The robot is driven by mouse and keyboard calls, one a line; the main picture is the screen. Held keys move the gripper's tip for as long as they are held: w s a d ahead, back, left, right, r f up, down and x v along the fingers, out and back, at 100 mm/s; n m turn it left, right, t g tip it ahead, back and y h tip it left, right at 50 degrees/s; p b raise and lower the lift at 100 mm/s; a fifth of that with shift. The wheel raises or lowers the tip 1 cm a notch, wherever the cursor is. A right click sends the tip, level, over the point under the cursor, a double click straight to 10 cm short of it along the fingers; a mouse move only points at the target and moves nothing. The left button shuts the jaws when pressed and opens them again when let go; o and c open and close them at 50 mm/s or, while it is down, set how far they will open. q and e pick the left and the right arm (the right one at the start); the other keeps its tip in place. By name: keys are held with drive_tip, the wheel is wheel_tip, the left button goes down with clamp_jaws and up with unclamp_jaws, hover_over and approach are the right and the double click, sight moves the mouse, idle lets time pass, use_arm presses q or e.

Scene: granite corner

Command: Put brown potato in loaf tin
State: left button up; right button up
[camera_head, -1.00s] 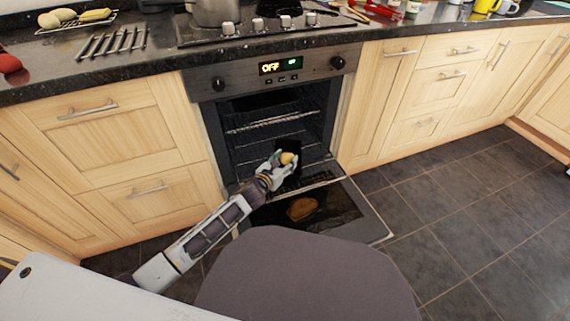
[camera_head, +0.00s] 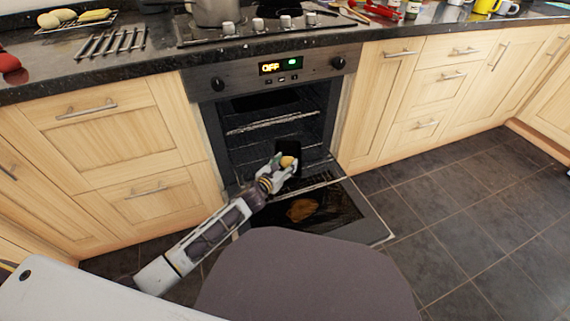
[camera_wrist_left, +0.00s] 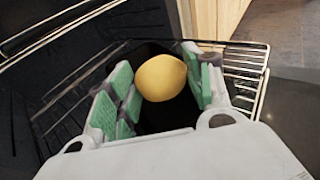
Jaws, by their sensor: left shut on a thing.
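The brown potato (camera_head: 288,161) looks yellowish and is held in my left gripper (camera_head: 281,164) at the open oven. In the left wrist view the potato (camera_wrist_left: 161,77) sits between the green finger pads of the gripper (camera_wrist_left: 160,88), which is shut on it. A black loaf tin (camera_head: 289,148) shows just behind the potato on the oven rack. In the left wrist view its dark inside (camera_wrist_left: 168,118) shows below the potato. The potato appears to be over the tin, but its exact height is unclear. My right gripper is not in view.
The oven door (camera_head: 368,215) is folded down, with a brown patch or item (camera_head: 302,209) on it. A wire rack (camera_wrist_left: 245,75) surrounds the tin. The hob (camera_head: 270,28) and worktop are above. Floor at right is clear.

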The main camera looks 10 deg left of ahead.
use_arm(q)
drive_tip(key=o, duration=1.1)
drive_tip(key=shift+c, duration=0.2)
drive_tip(key=shift+f, duration=0.1)
